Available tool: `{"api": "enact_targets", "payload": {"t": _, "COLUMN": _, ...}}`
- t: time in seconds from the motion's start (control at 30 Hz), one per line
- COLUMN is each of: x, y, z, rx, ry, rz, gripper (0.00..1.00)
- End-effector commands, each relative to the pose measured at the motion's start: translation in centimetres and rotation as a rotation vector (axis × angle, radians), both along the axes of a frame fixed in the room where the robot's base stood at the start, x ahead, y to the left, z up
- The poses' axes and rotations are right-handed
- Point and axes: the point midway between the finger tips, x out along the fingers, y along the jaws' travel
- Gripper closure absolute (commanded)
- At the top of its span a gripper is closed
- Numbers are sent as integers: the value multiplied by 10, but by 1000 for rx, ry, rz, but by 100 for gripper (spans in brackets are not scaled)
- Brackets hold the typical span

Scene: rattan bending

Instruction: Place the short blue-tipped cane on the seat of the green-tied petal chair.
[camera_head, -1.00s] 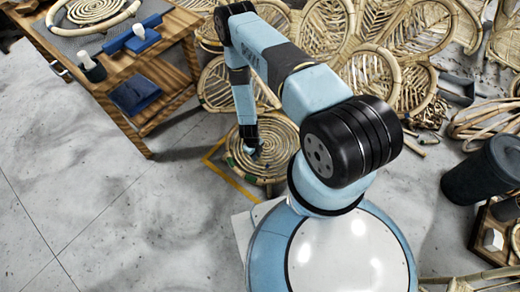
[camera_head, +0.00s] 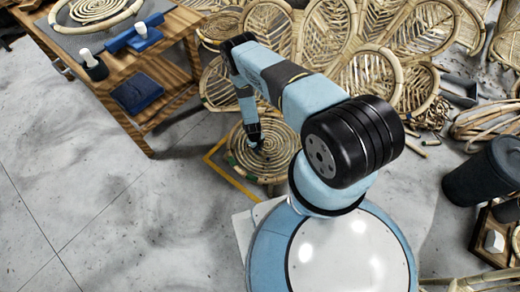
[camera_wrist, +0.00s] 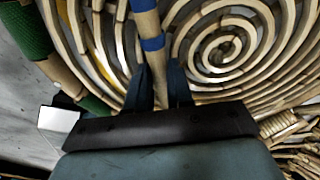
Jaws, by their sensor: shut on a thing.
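The petal chair's round spiral cane seat (camera_head: 280,160) is low on the floor in the middle of the head view. Its coils fill much of the wrist view (camera_wrist: 270,60), with a green tie (camera_wrist: 25,28) on the frame at upper left. My gripper (camera_wrist: 160,82) is shut on the short cane (camera_wrist: 147,24), which has blue bands near its upper end. The cane is over the seat's coils; I cannot tell whether it touches them. In the head view my gripper (camera_head: 256,142) is over the seat, and the cane is too small to make out clearly.
Rattan chair backs (camera_head: 370,75) crowd behind the seat. A wooden workbench (camera_head: 150,65) with blue tools stands at left. A dark bin (camera_head: 480,180) is at right. The grey floor at left is open.

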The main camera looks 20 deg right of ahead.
Motion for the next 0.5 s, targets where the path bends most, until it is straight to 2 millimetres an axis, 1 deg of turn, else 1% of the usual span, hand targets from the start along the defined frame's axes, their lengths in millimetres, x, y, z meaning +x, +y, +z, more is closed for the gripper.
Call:
{"api": "enact_targets", "payload": {"t": 0.1, "x": 0, "y": 0, "z": -5, "rx": 0, "ry": -1, "rz": 1, "gripper": 100}}
{"api": "enact_targets", "payload": {"t": 0.4, "x": 0, "y": 0, "z": -6, "rx": 1, "ry": -1, "rz": 1, "gripper": 100}}
{"api": "enact_targets", "payload": {"t": 0.43, "x": 0, "y": 0, "z": -6, "rx": 1, "ry": -1, "rz": 0, "gripper": 78}}
{"api": "enact_targets", "payload": {"t": 0.5, "x": 0, "y": 0, "z": -6, "rx": 1, "ry": -1, "rz": 0, "gripper": 71}}
